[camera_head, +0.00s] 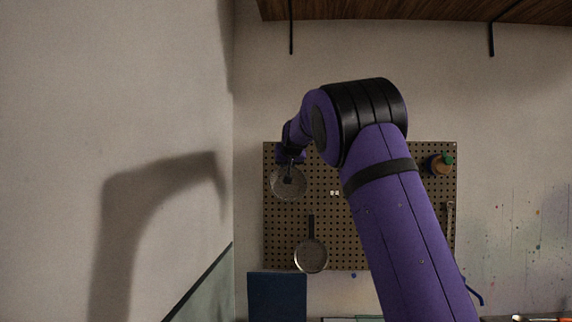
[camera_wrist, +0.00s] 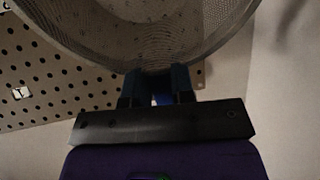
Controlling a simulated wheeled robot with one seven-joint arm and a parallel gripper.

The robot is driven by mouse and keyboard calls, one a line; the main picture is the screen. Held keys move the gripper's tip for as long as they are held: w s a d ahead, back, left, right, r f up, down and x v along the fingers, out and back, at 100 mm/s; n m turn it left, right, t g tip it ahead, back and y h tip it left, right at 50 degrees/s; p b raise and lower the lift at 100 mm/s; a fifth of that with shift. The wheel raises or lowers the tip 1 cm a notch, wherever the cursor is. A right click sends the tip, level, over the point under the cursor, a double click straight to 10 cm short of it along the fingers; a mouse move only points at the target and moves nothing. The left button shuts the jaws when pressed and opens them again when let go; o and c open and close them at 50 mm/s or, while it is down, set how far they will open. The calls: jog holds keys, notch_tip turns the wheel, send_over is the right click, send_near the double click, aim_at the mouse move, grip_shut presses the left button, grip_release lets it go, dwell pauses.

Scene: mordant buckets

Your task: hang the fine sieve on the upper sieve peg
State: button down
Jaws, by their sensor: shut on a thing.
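One round mesh sieve (camera_head: 289,184) is at my gripper (camera_head: 290,165), in front of the upper left of the brown pegboard. In the wrist view the sieve (camera_wrist: 140,38) fills the top of the picture, its near rim between the blue fingers of my gripper (camera_wrist: 158,84), which are shut on it. A second sieve (camera_head: 311,256) with a dark handle pointing up hangs lower on the board. I cannot tell from the mesh which is finer. The upper sieve peg is not visible, and whether the held sieve touches the board is unclear.
A wooden shelf (camera_head: 400,10) is above. A wall stands close on the left. A dark blue panel (camera_head: 277,296) is below.

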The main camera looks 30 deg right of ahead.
jog(key=w+d, duration=0.1)
jog(key=w, duration=0.1)
jog(key=w+d, duration=0.1)
jog(key=w, duration=0.1)
jog(key=shift+d+f, duration=0.25)
jog(key=shift+d, duration=0.1)
dwell(0.3)
jog(key=shift+f, duration=0.1)
dwell(0.6)
jog(key=c, duration=0.9)
grip_release()
